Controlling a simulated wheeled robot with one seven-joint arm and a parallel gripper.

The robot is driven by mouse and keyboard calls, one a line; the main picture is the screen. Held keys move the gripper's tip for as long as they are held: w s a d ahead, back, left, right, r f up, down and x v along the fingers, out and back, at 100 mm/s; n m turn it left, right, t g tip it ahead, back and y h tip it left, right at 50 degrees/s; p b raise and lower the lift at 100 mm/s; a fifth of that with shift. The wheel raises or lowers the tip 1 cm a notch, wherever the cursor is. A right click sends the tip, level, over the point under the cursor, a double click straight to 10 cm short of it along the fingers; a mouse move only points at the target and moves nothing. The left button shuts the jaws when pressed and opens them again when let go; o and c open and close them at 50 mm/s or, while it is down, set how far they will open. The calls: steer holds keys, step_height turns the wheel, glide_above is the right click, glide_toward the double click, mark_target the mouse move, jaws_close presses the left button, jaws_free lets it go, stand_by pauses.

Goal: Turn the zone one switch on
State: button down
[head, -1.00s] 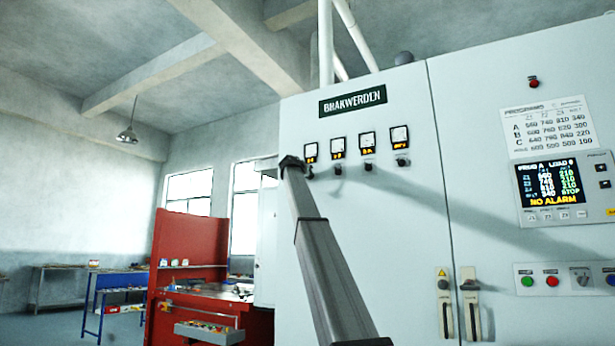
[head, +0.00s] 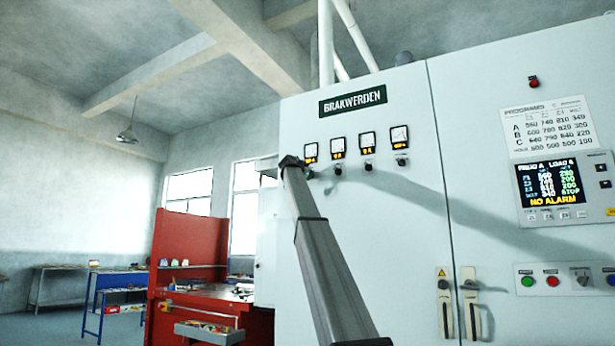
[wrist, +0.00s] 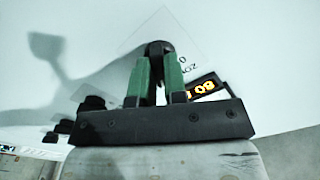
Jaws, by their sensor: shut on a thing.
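The zone one switch is a dark knob (wrist: 158,47) on the pale cabinet face, under the leftmost gauge (head: 311,151). In the wrist view my gripper (wrist: 157,64) has its two green fingers shut on this knob, one on each side. Part of a printed zone label shows upside down beside it; its number is not clear. In the head view my gripper (head: 307,173) is at the leftmost switch position, and my arm hides much of it. Which way the knob points cannot be told.
Three more dark switches, such as the neighbouring one (head: 338,170), sit in a row to the right, each under a gauge. Farther right are a control display (head: 547,185) reading NO ALARM and push buttons (head: 527,282). A red workbench (head: 190,250) stands left of the cabinet.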

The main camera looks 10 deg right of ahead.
steer(key=c, duration=1.2)
jaws_free()
steer(key=shift+o, duration=0.2)
steer(key=v, duration=1)
steer(key=shift+s+a, duration=0.2)
steer(key=shift+s, duration=0.15)
